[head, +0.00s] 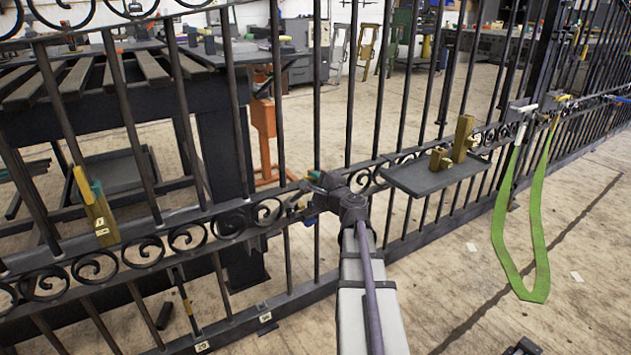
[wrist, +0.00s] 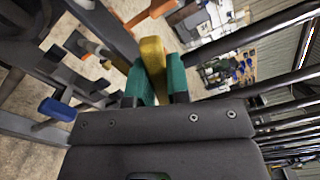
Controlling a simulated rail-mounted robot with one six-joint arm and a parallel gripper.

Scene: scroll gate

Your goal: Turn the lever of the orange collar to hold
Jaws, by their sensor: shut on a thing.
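My gripper (head: 314,178) is at the gate's scroll band in the head view, largely hidden by my own wrist. In the wrist view its two teal fingers (wrist: 154,84) are shut on a yellow, flat-sided piece (wrist: 152,58) that stands up between them. I cannot tell whether this piece is the lever of the orange collar. Some orange (wrist: 151,12) shows beyond it, but I cannot make out a collar there. A blue-ended handle (wrist: 60,109) is left of the fingers, apart from them; a bit of blue (head: 310,220) also shows under my wrist in the head view.
The black gate (head: 235,205) spans the view. A yellow piece (head: 98,212) is at its left, and a grey shelf (head: 425,180) holds yellow blocks (head: 463,138). An orange stand (head: 263,125) is behind.

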